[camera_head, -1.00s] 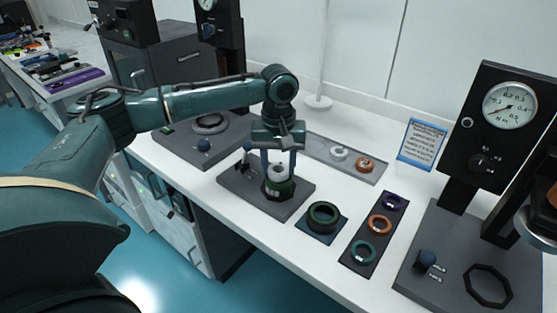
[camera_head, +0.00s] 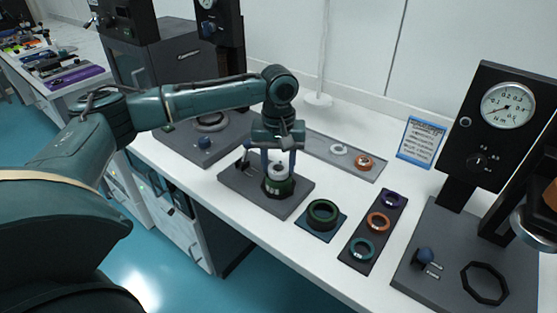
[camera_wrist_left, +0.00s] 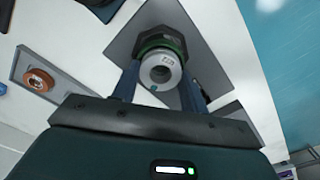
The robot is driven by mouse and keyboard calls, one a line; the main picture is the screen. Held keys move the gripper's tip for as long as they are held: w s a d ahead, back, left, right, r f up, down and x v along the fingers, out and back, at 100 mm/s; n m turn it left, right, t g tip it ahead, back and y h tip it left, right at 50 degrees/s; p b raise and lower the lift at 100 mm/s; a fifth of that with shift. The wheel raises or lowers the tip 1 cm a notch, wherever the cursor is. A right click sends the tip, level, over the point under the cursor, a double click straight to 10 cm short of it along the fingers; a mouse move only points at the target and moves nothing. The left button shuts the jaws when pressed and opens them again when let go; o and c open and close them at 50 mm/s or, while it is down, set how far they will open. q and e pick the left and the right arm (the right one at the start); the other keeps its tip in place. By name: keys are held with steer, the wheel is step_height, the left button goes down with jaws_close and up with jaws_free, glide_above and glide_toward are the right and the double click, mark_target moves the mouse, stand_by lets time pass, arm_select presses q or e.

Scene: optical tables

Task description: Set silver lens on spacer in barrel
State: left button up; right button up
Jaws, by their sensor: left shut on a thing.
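The silver lens (camera_head: 277,175) is a pale metallic ring between the fingers of my left gripper (camera_head: 278,168). The gripper is shut on it and points down. The lens also shows in the left wrist view (camera_wrist_left: 160,72), with a marking on its side. The dark green barrel (camera_head: 279,188) stands upright on a dark base plate, directly below the lens. In the left wrist view the barrel's green rim (camera_wrist_left: 160,41) shows behind the lens. I cannot tell whether the lens touches the barrel or has entered it. The spacer inside is hidden. My right gripper is not in view.
A dark green ring (camera_head: 322,213) and a strip with purple, orange and teal rings lie to the right. A gauge stand (camera_head: 497,125) stands at the far right.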

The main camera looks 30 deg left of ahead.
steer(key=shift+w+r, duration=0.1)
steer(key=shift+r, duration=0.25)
arm_select(q)
steer(key=shift+p, duration=0.55)
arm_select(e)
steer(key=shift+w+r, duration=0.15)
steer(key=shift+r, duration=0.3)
arm_select(q)
steer(key=o, duration=1.1)
steer(key=shift+c, duration=0.2)
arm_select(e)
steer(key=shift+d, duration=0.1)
arm_select(q)
step_height(320, 180, up, 13)
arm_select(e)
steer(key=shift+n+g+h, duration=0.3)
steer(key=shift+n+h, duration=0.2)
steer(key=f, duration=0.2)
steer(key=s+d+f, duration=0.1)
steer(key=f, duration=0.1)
arm_select(q)
steer(key=shift+w+d, duration=0.1)
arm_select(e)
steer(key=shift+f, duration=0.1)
